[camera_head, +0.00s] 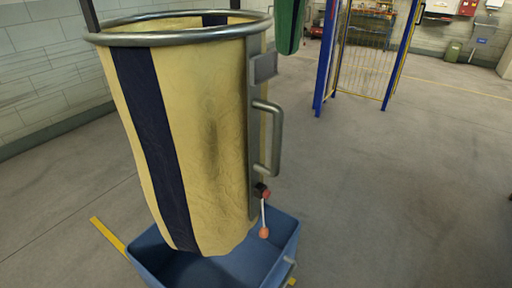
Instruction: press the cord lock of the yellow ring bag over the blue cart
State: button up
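The yellow ring bag (205,125) hangs from a metal ring (180,34) in the left half of the head view. A dark blue stripe (150,140) runs down its side. A metal strip with a grey handle (266,138) runs along its right side. Low on that strip is a small dark fitting with a red part, which looks like the cord lock (263,191). A pale cord hangs from it to an orange-red ball (264,233). The blue cart (278,252) stands under the bag, and the bag's bottom reaches down over its open top. My gripper is not in view.
A green object (289,25) hangs behind the bag's upper right. A blue-framed wire gate (362,50) stands farther back. The grey floor (400,180) on the right is clear. A white block wall (45,65) stands at the left, with a yellow floor line (107,234) beside the cart.

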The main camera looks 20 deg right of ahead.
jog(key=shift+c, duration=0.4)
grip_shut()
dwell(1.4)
